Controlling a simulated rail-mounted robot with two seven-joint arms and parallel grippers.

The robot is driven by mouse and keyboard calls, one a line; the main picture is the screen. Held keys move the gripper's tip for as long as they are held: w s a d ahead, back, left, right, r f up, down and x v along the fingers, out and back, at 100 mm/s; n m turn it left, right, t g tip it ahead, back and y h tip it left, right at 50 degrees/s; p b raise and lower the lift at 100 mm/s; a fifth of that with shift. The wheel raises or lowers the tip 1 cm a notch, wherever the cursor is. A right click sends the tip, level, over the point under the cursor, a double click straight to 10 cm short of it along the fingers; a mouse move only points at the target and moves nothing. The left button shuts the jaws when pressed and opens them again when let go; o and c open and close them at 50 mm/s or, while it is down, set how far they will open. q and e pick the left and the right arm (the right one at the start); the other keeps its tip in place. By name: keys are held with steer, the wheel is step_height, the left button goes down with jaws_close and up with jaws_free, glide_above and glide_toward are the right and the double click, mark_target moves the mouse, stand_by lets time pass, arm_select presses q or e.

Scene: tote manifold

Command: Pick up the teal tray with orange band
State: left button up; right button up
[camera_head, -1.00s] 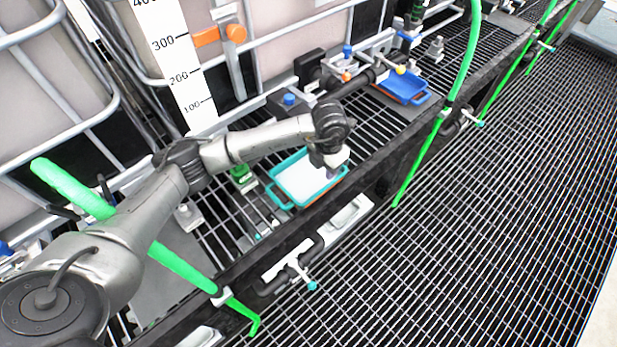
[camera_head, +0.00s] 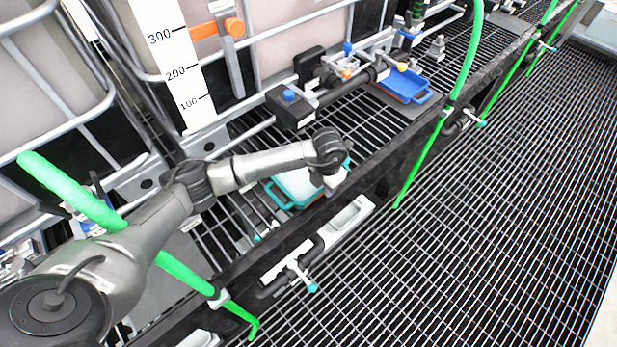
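The teal tray with orange band (camera_head: 280,199) lies on the grated shelf near its front rail. It has a pale inside, and a little orange shows at its lower edge. My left arm comes in from the left and covers the tray's upper and right parts. My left gripper (camera_head: 334,182) is over the tray's right end, pointing down. Its fingers are small and partly hidden, so I cannot tell whether they are open or touching the tray. My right gripper is not in view.
A blue tray (camera_head: 407,86) sits further back on the shelf. A black valve block (camera_head: 292,107) with a blue knob stands behind my arm. Green hoses (camera_head: 425,152) hang over the dark front rail (camera_head: 372,160). The grated floor (camera_head: 450,240) at right is clear.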

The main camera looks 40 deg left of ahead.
arm_select(q)
steer(key=shift+f, duration=0.1)
steer(key=shift+c, duration=0.2)
jaws_close()
stand_by(0.5)
